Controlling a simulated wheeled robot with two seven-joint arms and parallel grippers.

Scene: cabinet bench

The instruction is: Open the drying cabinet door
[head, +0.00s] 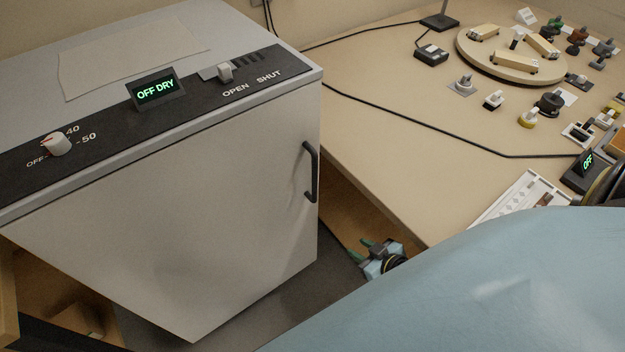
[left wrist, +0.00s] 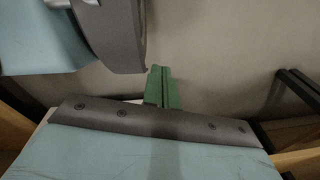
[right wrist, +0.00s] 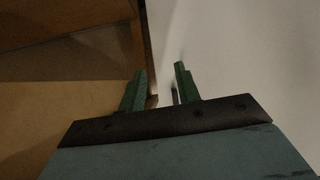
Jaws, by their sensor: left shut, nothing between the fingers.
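The drying cabinet (head: 150,110) stands at the left in the head view. Its pale door (head: 190,210) looks closed, with a black bar handle (head: 311,172) upright near its right edge. My right gripper (head: 372,247) is low and to the right of the handle, apart from it. In the right wrist view its two green fingers (right wrist: 159,85) are spread, with the pale door face to their right and a small dark piece, perhaps the handle, between them. My left gripper (left wrist: 160,88) is shut and empty before a plain pale surface; the head view does not show it.
The cabinet's top panel has a white knob (head: 57,144), an OFF DRY display (head: 155,90) and an OPEN/SHUT slider (head: 225,72). A wooden bench (head: 400,130) with a round turntable (head: 512,58) is at the right. My blue arm covers the lower right.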

